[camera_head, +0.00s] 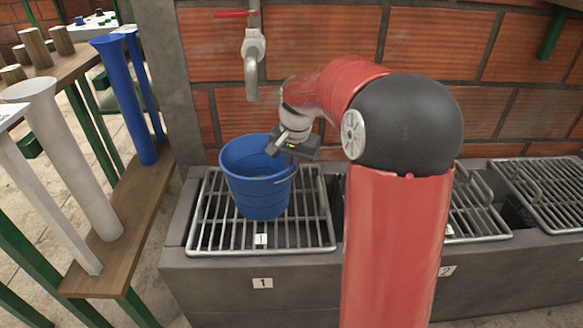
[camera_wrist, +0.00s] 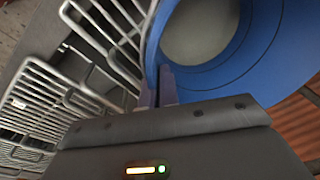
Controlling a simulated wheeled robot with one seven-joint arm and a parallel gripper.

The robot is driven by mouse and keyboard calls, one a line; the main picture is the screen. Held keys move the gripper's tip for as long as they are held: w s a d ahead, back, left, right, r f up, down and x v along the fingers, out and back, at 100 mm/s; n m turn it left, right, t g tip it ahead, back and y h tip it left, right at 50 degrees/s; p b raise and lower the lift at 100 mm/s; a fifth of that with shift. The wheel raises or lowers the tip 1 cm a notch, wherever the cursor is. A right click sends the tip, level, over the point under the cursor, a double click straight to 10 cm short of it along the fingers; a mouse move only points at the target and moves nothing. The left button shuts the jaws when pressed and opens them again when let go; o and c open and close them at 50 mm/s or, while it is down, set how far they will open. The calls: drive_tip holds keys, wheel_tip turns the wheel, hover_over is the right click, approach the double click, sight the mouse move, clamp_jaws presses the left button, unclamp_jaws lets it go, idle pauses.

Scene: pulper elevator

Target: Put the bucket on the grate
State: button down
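The blue bucket (camera_head: 255,190) is upright, or nearly so, over the left grate (camera_head: 318,205), the one marked 1. Its base looks to be at the bars, but I cannot tell if it rests fully on them. My gripper (camera_head: 287,160) is at the right side of the bucket's rim. In the wrist view, the two fingers of my gripper (camera_wrist: 159,86) are close together at the edge of the bucket (camera_wrist: 225,75), seemingly with its wall between them. The fingertips are partly hidden. The bucket looks empty inside.
A tap (camera_head: 252,55) with a red handle is on the brick wall behind the bucket. More grates (camera_head: 545,190) lie to the right on the concrete trough. A wooden rack (camera_head: 135,215) with blue and white tubes stands at the left. My arm hides part of the middle.

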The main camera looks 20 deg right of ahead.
drive_tip(key=shift+f, duration=0.15)
drive_tip(key=c, duration=2)
unclamp_jaws()
drive_tip(key=o, duration=0.3)
wheel_tip(320, 180, up, 12)
drive_tip(key=s+p, duration=0.1)
drive_tip(key=s, duration=0.1)
drive_tip(key=s+a+r+n+t, duration=0.15)
drive_tip(key=s+a+n, duration=0.3)
drive_tip(key=s, duration=0.85)
drive_tip(key=s+a+f+n, duration=0.1)
drive_tip(key=s+f, duration=0.1)
drive_tip(key=s, duration=0.1)
drive_tip(key=s+f+n+t, duration=0.1)
drive_tip(key=s+f, duration=0.1)
drive_tip(key=s, duration=0.2)
drive_tip(key=s+a+f+n+t, duration=0.1)
drive_tip(key=s+f, duration=0.1)
drive_tip(key=s, duration=0.2)
drive_tip(key=shift+s+a+n+t, duration=0.15)
drive_tip(key=shift+a+n+t, duration=0.1)
drive_tip(key=shift+a+n, duration=0.1)
